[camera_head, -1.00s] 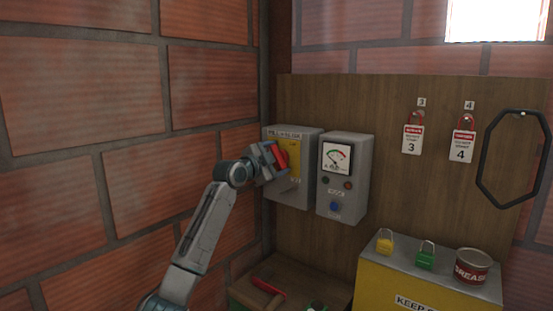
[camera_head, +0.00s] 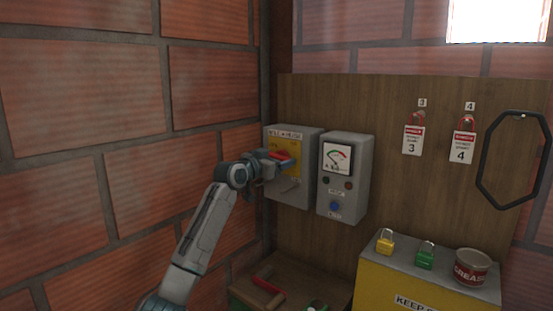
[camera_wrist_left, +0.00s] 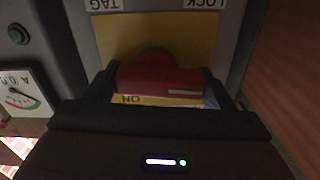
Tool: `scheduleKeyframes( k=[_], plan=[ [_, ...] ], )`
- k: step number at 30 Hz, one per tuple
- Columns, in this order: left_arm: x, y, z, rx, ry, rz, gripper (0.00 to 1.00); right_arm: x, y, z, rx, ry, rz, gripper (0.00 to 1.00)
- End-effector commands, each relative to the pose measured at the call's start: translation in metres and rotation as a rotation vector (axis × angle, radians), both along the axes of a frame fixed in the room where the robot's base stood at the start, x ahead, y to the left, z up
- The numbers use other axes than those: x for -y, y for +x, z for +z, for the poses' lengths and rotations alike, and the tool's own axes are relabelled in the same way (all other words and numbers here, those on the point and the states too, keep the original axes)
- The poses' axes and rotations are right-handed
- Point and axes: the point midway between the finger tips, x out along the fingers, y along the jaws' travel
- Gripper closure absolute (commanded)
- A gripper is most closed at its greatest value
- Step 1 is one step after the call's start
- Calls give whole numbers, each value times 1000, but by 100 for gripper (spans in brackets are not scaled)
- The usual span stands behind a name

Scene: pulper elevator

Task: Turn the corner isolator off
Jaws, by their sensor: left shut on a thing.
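The corner isolator (camera_head: 312,158) is a grey box on the wooden board next to the brick corner, with a yellow plate (camera_head: 294,145) and a red handle (camera_head: 285,160). My left gripper (camera_head: 279,159) is shut on the red handle, which lies roughly level across the plate. In the left wrist view the red handle (camera_wrist_left: 160,80) sits between the two fingers, and the word ON shows upside down beside it. My right gripper is in neither view.
A grey meter box (camera_head: 354,180) with a dial is just right of the isolator. A yellow cabinet (camera_head: 380,284) carries a yellow padlock (camera_head: 385,243), a green padlock (camera_head: 426,257) and a grease tin (camera_head: 472,267). The brick wall is close on the left.

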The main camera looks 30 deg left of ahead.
Motion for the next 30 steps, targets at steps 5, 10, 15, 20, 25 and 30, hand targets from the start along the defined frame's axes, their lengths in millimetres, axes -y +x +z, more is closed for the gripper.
scheduleKeyframes(
  k=[5, 10, 15, 20, 25, 30],
  plan=[
    [0, 0, -2, -9, -75, -1, 46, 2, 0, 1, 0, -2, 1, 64],
    [0, 0, -3, -13, -112, -1, 46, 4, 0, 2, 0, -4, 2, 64],
    [0, 0, -3, -14, -125, -1, 46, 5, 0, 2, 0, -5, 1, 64],
    [0, 0, -3, -14, -126, -1, 46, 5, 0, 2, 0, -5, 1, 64],
    [0, 0, -3, -14, -127, -1, 22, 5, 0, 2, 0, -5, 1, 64],
    [0, 0, -2, -13, -125, -1, 2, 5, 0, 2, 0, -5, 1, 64]
  ],
)
